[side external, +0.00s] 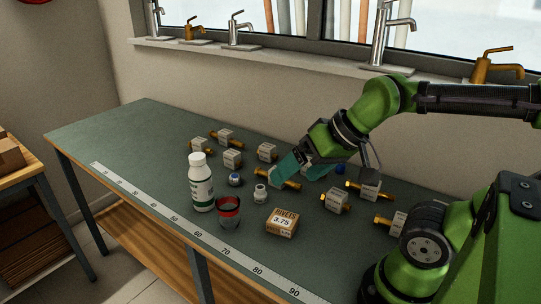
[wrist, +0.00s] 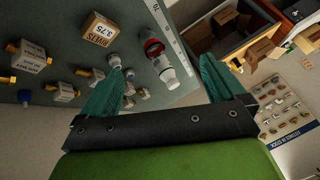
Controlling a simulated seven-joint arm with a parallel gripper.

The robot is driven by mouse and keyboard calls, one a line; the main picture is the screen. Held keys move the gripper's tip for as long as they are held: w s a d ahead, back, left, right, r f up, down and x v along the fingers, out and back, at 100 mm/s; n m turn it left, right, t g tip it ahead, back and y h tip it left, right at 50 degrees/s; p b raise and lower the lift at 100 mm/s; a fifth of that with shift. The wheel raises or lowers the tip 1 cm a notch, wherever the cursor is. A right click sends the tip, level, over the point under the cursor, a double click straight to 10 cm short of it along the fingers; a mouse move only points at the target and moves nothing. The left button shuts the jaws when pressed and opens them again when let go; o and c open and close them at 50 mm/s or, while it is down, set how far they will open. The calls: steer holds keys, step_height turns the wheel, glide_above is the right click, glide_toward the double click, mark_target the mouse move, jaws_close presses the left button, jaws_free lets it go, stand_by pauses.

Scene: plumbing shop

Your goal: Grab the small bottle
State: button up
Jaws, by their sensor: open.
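A small white bottle (side external: 260,193) stands upright on the green bench, left of the rivets box. It also shows in the wrist view (wrist: 113,60), just beyond the tip of the left finger. A taller white bottle (side external: 201,184) with a green-marked label stands farther left, and shows between the fingers in the wrist view (wrist: 163,70). My gripper (side external: 296,176) is open and empty, with teal fingers spread wide in the wrist view (wrist: 163,66). In the side view it is above the bench, behind and to the right of the small bottle.
The rivets box (side external: 282,221) is right of the small bottle. A small blue-and-white item (side external: 235,180) and several white boxes with brass fittings (side external: 335,200) surround it. The bench's far left is clear.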

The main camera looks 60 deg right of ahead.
steer(key=shift+f, duration=0.1)
steer(key=n+g, duration=0.3)
steer(key=n, duration=0.4)
glide_toward(196, 166)
steer(key=shift+h, duration=0.5)
steer(key=w+f, duration=0.2)
steer(key=f, duration=0.1)
steer(key=w+f, duration=0.1)
steer(key=f, duration=0.1)
steer(key=shift+d, duration=0.3)
steer(key=x, duration=0.6)
steer(key=shift+w+a, duration=0.1)
steer(key=shift+w, duration=0.1)
